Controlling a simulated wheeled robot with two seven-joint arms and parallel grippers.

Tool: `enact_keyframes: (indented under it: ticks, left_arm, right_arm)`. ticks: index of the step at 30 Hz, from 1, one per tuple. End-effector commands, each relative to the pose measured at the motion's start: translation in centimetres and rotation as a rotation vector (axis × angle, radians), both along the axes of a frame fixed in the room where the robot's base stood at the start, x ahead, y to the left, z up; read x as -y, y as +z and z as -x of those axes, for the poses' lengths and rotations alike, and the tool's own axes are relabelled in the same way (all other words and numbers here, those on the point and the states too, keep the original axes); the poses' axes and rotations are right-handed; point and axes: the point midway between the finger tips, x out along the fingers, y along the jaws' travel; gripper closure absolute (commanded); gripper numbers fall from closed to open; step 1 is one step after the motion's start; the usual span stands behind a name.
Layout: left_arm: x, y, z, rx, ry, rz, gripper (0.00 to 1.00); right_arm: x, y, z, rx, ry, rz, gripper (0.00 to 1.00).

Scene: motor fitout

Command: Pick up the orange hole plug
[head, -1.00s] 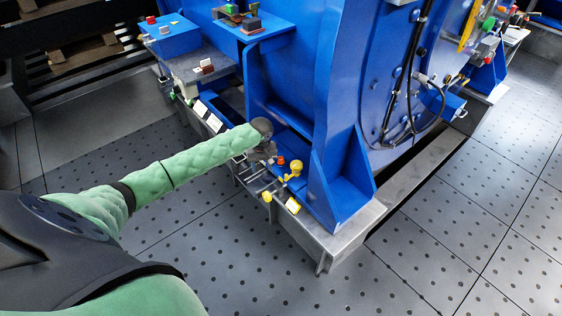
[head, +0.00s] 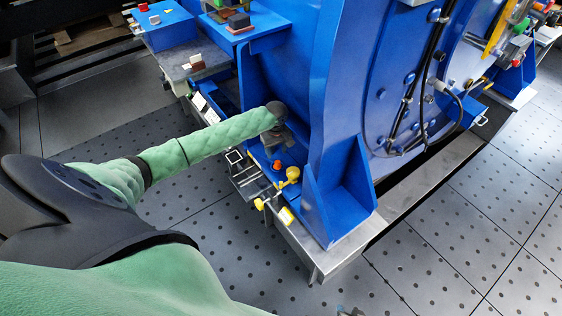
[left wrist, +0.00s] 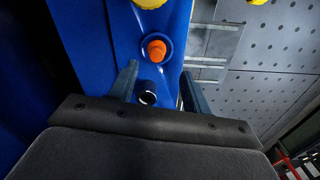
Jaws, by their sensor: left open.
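The orange hole plug (head: 277,164) sits upright on the blue base at the foot of the big blue motor housing. In the left wrist view the orange plug (left wrist: 156,49) stands in a dark ring, just beyond my fingertips. My left gripper (head: 283,143) is over the blue base, close to the plug on its far side. In the left wrist view the left gripper (left wrist: 159,70) is open, with nothing held between its fingers. A small piece at the bottom edge of the head view may be my right gripper (head: 350,312); its jaws cannot be made out.
A yellow knob (head: 292,174) stands close beside the plug, with more yellow parts near the base edge. A dark-centred round fitting (left wrist: 147,97) lies between my left fingers in the wrist view. The blue housing wall rises close by. The perforated floor (head: 230,250) in front is clear.

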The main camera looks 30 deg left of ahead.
Motion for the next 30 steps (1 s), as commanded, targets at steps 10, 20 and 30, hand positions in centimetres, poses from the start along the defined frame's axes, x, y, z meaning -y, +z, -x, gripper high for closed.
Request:
enact_keyframes:
  ticks: [10,20,30]
  left_arm:
    - [0.0,-3.5,-0.4,-0.002,-0.001,0.0,0.51]
    - [-0.1,-6.9,-0.8,-0.002,0.0,-0.001,0.51]
    - [-0.1,-7.0,-0.8,-0.001,-0.001,-0.001,0.69]
  right_arm:
    - [0.0,-0.3,0.0,0.002,0.0,-0.001,0.64]
    - [0.0,-0.7,0.1,0.004,-0.002,-0.002,0.64]
    - [-0.1,-0.7,0.2,0.004,-0.002,-0.002,0.64]
